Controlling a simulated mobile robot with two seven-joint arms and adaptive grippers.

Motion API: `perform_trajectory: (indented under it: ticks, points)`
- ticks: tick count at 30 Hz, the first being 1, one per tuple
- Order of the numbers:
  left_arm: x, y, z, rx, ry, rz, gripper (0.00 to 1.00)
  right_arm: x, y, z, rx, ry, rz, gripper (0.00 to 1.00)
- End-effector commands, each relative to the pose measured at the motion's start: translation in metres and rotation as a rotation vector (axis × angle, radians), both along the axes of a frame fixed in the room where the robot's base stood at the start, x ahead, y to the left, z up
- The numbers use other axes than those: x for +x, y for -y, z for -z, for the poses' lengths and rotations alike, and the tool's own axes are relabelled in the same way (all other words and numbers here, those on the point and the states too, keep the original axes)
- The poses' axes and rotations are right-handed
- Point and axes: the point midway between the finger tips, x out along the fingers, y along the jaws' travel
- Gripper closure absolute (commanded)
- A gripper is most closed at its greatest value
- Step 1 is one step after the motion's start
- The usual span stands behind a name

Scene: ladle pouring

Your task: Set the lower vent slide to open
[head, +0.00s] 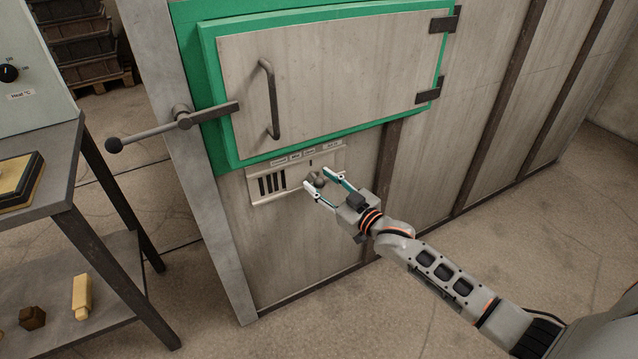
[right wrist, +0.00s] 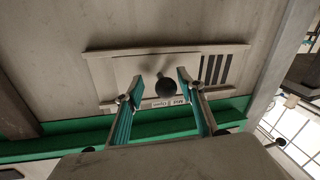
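The lower vent slide (head: 300,174) is a pale metal plate in a frame below the green-edged door, with dark vertical slots (head: 272,184) showing at its left. Its round dark knob (head: 317,180) sits right of the slots. Small labels lie above it; "Mid" and what looks like "Open" show in the right wrist view, partly behind a finger. My right gripper (head: 320,181) is open, its fingers on either side of the knob. In the right wrist view, the knob (right wrist: 168,87) lies between the fingertips with gaps on both sides. My left gripper is not in view.
The door has a curved handle (head: 269,100) and a latch lever (head: 165,127) ending in a ball, above and left of the vent. A metal table (head: 75,215) with blocks on its lower shelf stands at the left. The floor at the front is clear.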

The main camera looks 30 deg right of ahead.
Motion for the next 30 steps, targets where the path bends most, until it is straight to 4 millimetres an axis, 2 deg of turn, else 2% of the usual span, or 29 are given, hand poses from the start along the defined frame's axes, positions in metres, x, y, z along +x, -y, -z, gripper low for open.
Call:
perform_trajectory:
  ticks: [11,14,24,30]
  points:
    - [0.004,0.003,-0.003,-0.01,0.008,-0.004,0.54,-0.007,-0.001,0.0,0.001,0.0,-0.003,0.62]
    - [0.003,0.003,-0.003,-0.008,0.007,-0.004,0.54,-0.02,0.003,0.001,0.001,-0.001,-0.003,0.62]
    - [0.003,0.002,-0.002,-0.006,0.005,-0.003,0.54,-0.083,0.018,0.001,0.001,-0.002,-0.003,0.62]
    - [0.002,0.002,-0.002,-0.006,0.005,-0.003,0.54,-0.108,0.024,0.0,0.001,0.0,-0.001,0.62]
